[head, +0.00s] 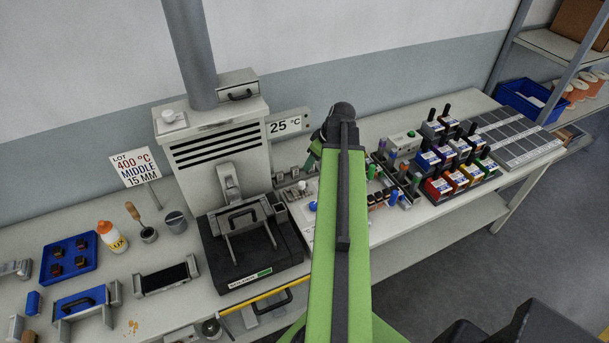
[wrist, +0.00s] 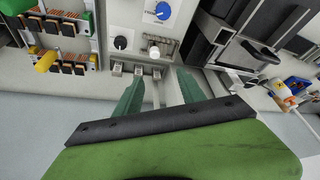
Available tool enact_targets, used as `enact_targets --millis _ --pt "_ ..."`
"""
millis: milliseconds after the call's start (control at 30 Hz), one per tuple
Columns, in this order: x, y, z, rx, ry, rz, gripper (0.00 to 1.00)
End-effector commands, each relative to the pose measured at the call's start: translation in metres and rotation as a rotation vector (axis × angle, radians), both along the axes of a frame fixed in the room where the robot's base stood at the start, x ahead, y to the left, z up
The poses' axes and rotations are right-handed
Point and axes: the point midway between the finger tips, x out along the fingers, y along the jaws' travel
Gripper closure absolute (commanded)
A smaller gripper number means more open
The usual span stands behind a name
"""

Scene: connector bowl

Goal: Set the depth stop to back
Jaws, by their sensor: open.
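I cannot tell for sure which part is the depth stop. In the wrist view a small control panel (wrist: 185,20) carries a blue dial (wrist: 162,11), a black knob (wrist: 120,43) and a white knob (wrist: 153,52) beside a comb-like metal part. Several small grey metal blocks (wrist: 138,70) line its near edge. My gripper (wrist: 160,84) is open and empty, its two green fingers apart near these blocks. I cannot tell whether a finger touches them. In the head view my arm hides much of the panel and most of the gripper; the blue dial (head: 312,206) shows left of the arm.
A display (head: 286,124) reads 25 °C. Coloured bins (head: 455,180) stand right of my arm; a blue tray (head: 69,258) lies far left.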

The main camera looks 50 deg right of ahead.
Motion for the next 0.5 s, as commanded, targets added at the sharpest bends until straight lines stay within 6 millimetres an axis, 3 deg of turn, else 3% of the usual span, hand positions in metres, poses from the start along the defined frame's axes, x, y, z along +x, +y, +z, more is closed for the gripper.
enact_targets --millis 100,267,500 --pt "-0.011 -0.014 0.004 -0.005 -0.008 -0.014 0.53" --pt "-0.01 -0.013 0.0 -0.006 -0.009 -0.013 0.53" --pt "0.0 -0.012 -0.029 -0.005 -0.007 -0.012 0.53"
